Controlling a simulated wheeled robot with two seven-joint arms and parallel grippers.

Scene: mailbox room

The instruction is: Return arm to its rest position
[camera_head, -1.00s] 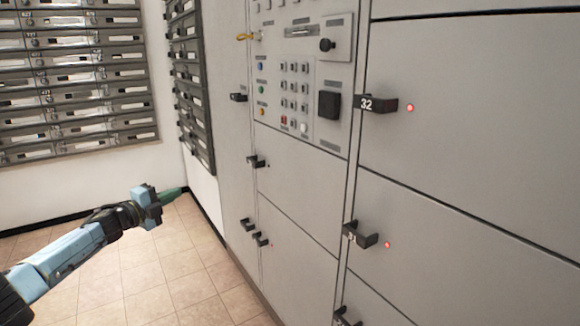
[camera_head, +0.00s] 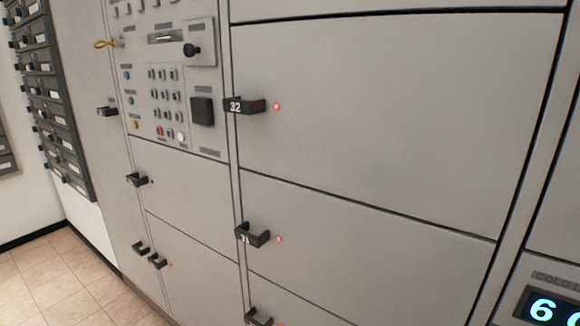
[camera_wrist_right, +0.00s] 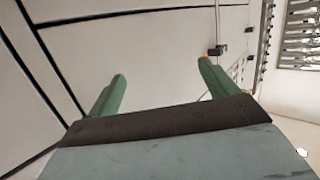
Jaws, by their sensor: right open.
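My right gripper (camera_wrist_right: 158,88) shows in the right wrist view. Its two green fingers are spread wide apart with nothing between them. Light locker doors (camera_wrist_right: 150,60) lie beyond the fingers, and a dark locker handle (camera_wrist_right: 218,50) shows just past the tip of the right-hand finger. I cannot tell whether they touch. Neither gripper shows in the head view.
A bank of grey lockers (camera_head: 370,110) fills the head view, with handles 32 (camera_head: 245,106) and 31 (camera_head: 252,235) sticking out. A keypad panel (camera_head: 168,105) is left of them. Mailboxes (camera_head: 50,110) and open tiled floor (camera_head: 60,280) are at the far left.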

